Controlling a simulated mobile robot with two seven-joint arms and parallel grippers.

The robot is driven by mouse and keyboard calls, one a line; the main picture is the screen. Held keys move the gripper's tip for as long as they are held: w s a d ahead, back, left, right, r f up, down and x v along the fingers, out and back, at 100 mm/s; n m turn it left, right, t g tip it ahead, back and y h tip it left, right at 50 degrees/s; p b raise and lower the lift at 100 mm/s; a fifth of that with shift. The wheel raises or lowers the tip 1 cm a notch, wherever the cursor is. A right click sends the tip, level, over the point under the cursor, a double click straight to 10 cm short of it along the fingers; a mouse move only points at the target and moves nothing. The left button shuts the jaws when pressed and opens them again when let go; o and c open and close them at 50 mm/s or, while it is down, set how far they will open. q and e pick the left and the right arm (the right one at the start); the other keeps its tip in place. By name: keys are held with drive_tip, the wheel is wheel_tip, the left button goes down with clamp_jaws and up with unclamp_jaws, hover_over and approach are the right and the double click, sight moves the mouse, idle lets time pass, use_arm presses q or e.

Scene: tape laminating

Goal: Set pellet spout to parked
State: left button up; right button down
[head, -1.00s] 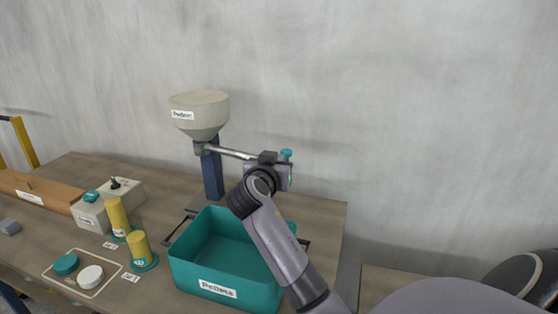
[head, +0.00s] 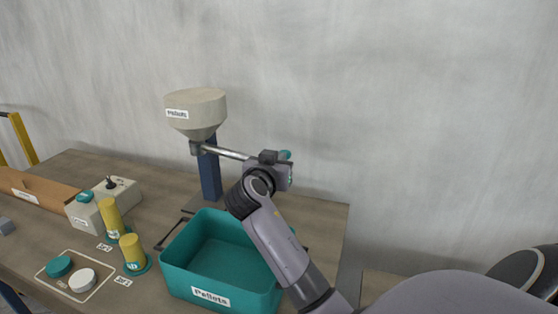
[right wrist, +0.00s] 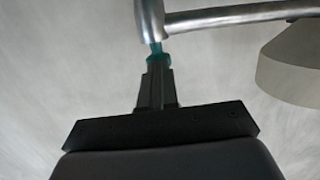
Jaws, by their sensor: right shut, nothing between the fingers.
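The pellet hopper (head: 196,112), a pale funnel labelled Pellets, stands on a dark blue post (head: 209,175) at the back of the table. The metal spout tube (head: 230,153) runs from under it to the right, toward my right gripper. My right gripper (right wrist: 157,85) is shut in the right wrist view, its fingertips at the teal knob (right wrist: 158,56) below the spout's bent end (right wrist: 150,18). I cannot tell whether they touch it. In the head view my right wrist hides the spout's end, and a bit of teal (head: 286,155) shows behind it. My left gripper is not in view.
A teal bin (head: 225,262) labelled Pellets stands below the spout, close to my right arm. Yellow cylinders (head: 132,252), a control box (head: 110,190) and a tray with teal and white discs (head: 82,281) are to the left. A wall closes off the back.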

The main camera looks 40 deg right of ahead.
sight(289, 154)
drive_tip(key=d, duration=0.1)
drive_tip(key=w+d+n+t, duration=0.1)
drive_tip(key=d, duration=0.1)
drive_tip(key=shift+d+y, duration=0.3)
drive_tip(key=shift+y, duration=0.1)
drive_tip(key=shift+d+b, duration=0.25)
drive_tip(key=shift+b, duration=0.05)
drive_tip(key=shift+r, duration=0.25)
drive_tip(key=shift+d+r, duration=0.1)
